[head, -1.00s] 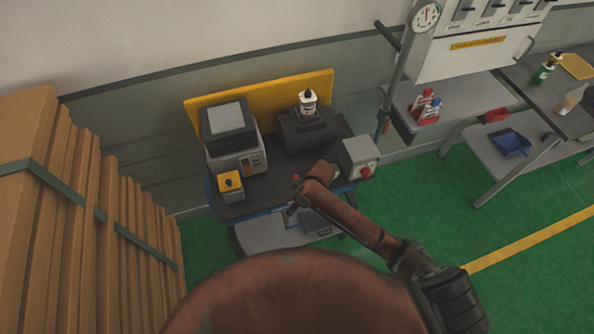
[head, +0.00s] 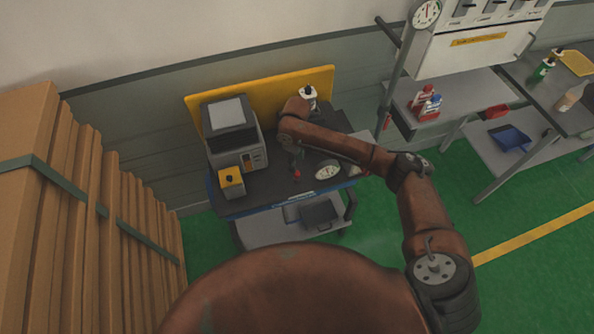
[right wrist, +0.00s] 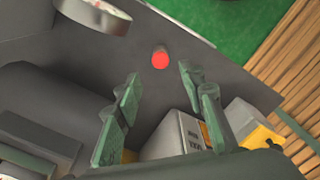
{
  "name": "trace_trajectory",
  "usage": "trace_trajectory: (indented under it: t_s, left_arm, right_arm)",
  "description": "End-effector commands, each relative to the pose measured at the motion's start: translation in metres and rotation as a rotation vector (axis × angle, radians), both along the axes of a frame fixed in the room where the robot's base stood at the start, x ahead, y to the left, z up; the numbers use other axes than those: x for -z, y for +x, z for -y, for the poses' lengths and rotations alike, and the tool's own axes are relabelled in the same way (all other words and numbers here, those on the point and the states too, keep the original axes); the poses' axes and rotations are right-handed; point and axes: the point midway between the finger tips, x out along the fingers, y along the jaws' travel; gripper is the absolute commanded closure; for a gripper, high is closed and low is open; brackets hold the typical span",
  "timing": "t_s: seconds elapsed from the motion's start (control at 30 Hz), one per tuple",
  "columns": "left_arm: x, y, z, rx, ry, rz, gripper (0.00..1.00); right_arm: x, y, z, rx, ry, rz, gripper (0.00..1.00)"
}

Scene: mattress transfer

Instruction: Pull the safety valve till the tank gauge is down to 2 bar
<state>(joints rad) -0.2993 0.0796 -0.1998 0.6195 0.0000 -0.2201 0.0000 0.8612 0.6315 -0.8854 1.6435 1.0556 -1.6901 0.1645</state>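The red valve knob (head: 297,176) stands near the front of the dark workbench top (head: 262,195). The round white tank gauge (head: 327,170) is to its right; its needle is too small to read. My right gripper (head: 297,163) hangs over the bench just behind the knob. In the right wrist view its two fingers (right wrist: 160,76) are apart and empty, and the red knob (right wrist: 160,58) shows beyond the tips, not held. The gauge (right wrist: 95,12) is seen edge-on there. The dark tank (right wrist: 40,100) is mostly hidden by my arm in the head view. My left gripper is not in view.
A grey machine (head: 232,130) and a small yellow-topped box (head: 231,182) stand left on the bench. A white bottle (head: 308,96) is partly hidden behind my arm. Stacked cardboard (head: 50,200) is at left. A second table (head: 450,100) stands at right.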

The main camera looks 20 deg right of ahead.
Motion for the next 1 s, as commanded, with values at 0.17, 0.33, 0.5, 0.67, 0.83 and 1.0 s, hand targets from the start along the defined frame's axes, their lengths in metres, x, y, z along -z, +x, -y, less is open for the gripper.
trace_trajectory:
  t_s: [0.17, 0.33, 0.5, 0.67, 0.83, 1.0]
  left_arm:
    - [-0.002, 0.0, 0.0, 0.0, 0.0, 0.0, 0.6]
    - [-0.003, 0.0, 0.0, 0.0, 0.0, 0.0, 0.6]
    - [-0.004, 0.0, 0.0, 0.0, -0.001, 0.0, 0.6]
    - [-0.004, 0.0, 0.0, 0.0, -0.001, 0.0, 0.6]
    - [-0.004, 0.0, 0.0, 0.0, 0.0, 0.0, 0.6]
    - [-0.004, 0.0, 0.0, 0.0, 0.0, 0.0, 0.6]
  right_arm:
    - [0.029, -0.002, 0.0, 0.0, -0.001, -0.004, 0.63]
    - [0.053, -0.001, 0.0, 0.0, -0.001, -0.001, 0.63]
    - [0.068, -0.001, 0.0, -0.002, 0.001, -0.001, 0.63]
    - [0.071, -0.001, 0.0, -0.002, 0.0, 0.0, 0.63]
    - [0.071, -0.001, 0.0, -0.002, 0.0, 0.0, 0.64]
    - [0.07, -0.001, 0.0, -0.002, 0.0, 0.0, 0.76]
